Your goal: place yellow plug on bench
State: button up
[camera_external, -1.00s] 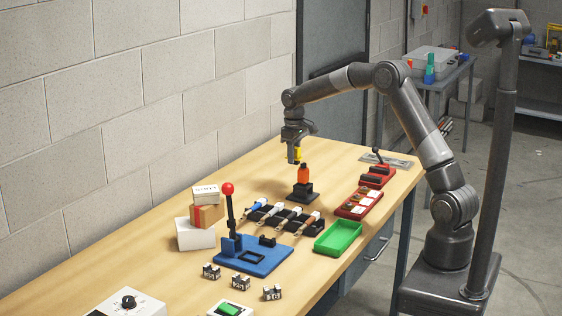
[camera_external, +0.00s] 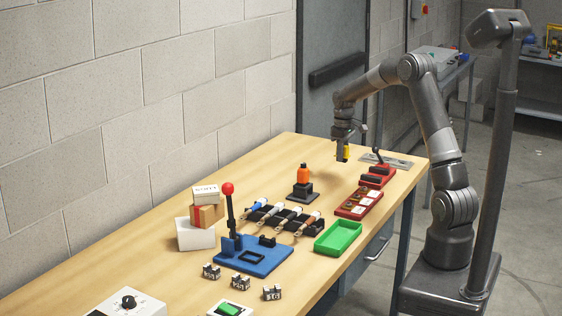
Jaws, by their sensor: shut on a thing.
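The yellow plug (camera_external: 347,152) is in my gripper (camera_external: 344,157), which is shut on it. The plug is mostly covered by the fingers, with a strip of yellow showing. My gripper points down above the far part of the wooden bench (camera_external: 238,172), to the right of the orange bottle-like piece on its dark stand and to the left of the metal plate. The plug appears to be held above the bench top; the exact gap is hard to tell.
The orange piece (camera_external: 303,174) stands near my gripper. The far left bench surface is clear.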

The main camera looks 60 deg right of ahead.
send_over(327, 180)
notch_tip(327, 180, down, 3)
jog(key=shift+s+a+f, duration=0.1)
jog(key=shift+s, duration=0.05)
jog(key=shift+f, duration=1.95)
jog(key=shift+f, duration=0.1)
jog(key=o, duration=1)
jog(key=shift+c, duration=0.2)
